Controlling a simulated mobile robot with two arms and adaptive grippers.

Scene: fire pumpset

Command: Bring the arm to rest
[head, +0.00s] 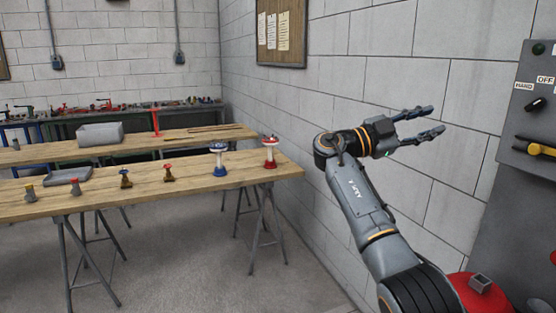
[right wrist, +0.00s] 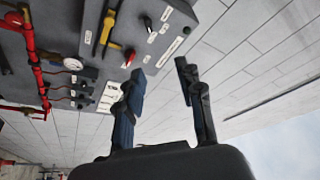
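My right arm rises from the lower right in the head view, bent at the elbow. Its gripper (head: 436,120) points right, toward the grey control panel (head: 525,200), and is apart from it. In the right wrist view my right gripper (right wrist: 162,72) has its two fingers spread, with nothing between them. The control panel also shows in the right wrist view (right wrist: 205,30), beyond the fingers, with a yellow-handled switch (right wrist: 108,25) and a black knob (right wrist: 148,22). The yellow handle shows in the head view (head: 541,149) too. My left gripper is not in view.
A wooden trestle table (head: 100,201) holds several small valves and sprinkler-like fittings at the left. A second table (head: 190,136) stands behind it with a grey bin (head: 100,133). A block wall (head: 350,85) runs behind my right arm. Red piping (right wrist: 38,80) shows beside the panel.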

